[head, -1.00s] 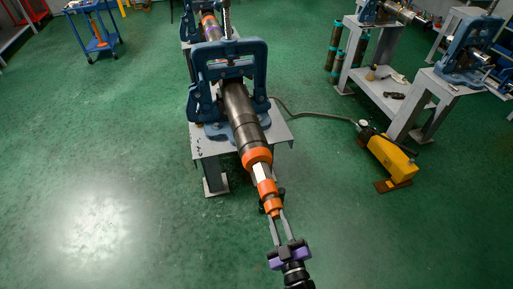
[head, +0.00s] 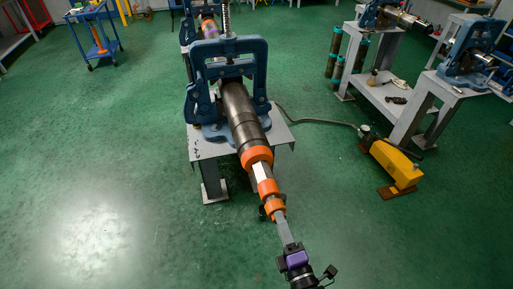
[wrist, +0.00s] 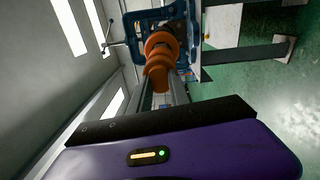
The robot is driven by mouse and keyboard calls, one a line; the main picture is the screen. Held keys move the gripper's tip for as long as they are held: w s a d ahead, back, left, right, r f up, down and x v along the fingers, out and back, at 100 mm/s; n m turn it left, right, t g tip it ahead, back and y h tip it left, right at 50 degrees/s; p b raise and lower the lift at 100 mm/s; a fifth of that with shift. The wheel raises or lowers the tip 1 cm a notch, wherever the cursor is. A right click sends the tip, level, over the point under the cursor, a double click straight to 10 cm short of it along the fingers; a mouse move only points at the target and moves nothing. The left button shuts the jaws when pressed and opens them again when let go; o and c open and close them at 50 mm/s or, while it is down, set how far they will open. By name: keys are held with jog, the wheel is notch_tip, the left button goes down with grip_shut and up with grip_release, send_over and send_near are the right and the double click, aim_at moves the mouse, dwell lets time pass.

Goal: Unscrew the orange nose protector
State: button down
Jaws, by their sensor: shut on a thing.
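A dark pipe (head: 240,115) is held in a blue vise (head: 228,70) and slants down toward me. An orange collar (head: 257,155) sits at its near end, then a bright metal section and more orange. The orange nose protector (head: 273,204) forms the nearest tip; it also shows in the wrist view (wrist: 158,72). My gripper (head: 272,211) is shut on this tip, with its grey fingers reaching up from the bottom. The fingers look nearly edge-on, one in front of the other. The finger contact is partly hidden in both views.
The vise stands on a grey metal table (head: 275,128). A yellow hand pump (head: 396,165) with a hose lies on the floor at right. Grey stands with other vises (head: 468,55) are farther right. A blue cart (head: 95,35) is at upper left. The green floor at left is clear.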

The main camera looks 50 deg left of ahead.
jog(key=shift+s+f, duration=0.1)
jog(key=shift+s, duration=0.05)
jog(key=n+b, duration=0.3)
jog(key=n, duration=0.4)
jog(key=n+b, duration=0.3)
jog(key=n, duration=0.4)
jog(key=shift+s+f+n+g+b, duration=0.1)
jog(key=shift+f+n+g+b, duration=0.1)
jog(key=shift+n+g+b, duration=0.15)
jog(key=c, duration=1.3)
grip_release()
jog(key=shift+r, duration=0.15)
jog(key=shift+d, duration=0.1)
